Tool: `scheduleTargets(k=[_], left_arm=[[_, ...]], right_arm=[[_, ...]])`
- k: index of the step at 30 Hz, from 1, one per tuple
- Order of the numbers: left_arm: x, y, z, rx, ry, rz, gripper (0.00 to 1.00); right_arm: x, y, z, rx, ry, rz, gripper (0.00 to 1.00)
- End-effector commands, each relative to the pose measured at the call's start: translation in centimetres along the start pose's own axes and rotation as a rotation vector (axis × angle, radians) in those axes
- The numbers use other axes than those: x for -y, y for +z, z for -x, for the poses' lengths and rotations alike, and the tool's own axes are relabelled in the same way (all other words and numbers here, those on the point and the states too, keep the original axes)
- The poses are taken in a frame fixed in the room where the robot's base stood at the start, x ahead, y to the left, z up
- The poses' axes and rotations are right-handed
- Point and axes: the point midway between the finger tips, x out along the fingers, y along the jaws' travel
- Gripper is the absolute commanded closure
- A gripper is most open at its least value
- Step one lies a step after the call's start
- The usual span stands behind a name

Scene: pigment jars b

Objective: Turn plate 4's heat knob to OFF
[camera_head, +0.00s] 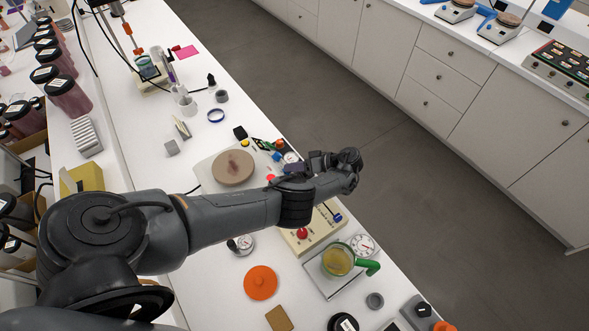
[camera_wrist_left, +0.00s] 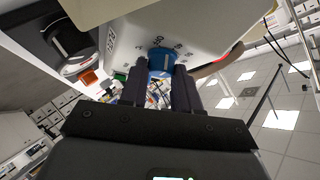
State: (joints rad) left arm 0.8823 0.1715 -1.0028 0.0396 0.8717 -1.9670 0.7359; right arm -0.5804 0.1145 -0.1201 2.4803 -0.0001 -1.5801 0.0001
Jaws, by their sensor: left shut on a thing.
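A white hotplate (camera_head: 203,171) with a round brown top stands on the bench left of my forearm in the head view; I cannot read its plate number. In the left wrist view its white body (camera_wrist_left: 200,22) fills the upper middle. A blue knob (camera_wrist_left: 161,56) with a pale pointer line sits on its face, with small marks around it. My left gripper (camera_wrist_left: 157,76) has its two dark fingers on either side of the knob, shut on it. In the head view my arm crosses in front of the hotplate's knob side and hides the knob. My right gripper is not in view.
A beige box with a red knob (camera_head: 302,234) and a glass beaker of yellow liquid (camera_head: 337,260) stand below my arm. An orange lid (camera_head: 260,282) lies on the bench. Dark-lidded jars (camera_head: 68,96) line the left. The floor (camera_head: 420,190) beyond the bench is clear.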

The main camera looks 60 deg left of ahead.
Motion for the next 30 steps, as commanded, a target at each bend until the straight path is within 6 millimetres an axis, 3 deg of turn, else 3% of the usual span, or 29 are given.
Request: scheduleTargets(k=[22, 23, 27, 30], left_arm=[[-0.20, 0.07, -0.14, -0.002, -0.064, 0.075, 0.99], [-0.20, 0.07, -0.14, -0.002, -0.064, 0.075, 0.67], [-0.18, 0.05, -0.11, -0.001, -0.064, 0.075, 0.46], [-0.17, 0.03, -0.08, -0.001, -0.064, 0.075, 0.43]], right_arm=[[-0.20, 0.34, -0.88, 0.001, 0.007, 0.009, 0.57], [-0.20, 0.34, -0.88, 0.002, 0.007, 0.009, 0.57], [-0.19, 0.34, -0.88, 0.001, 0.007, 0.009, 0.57], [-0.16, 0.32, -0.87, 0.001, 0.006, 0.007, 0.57]])
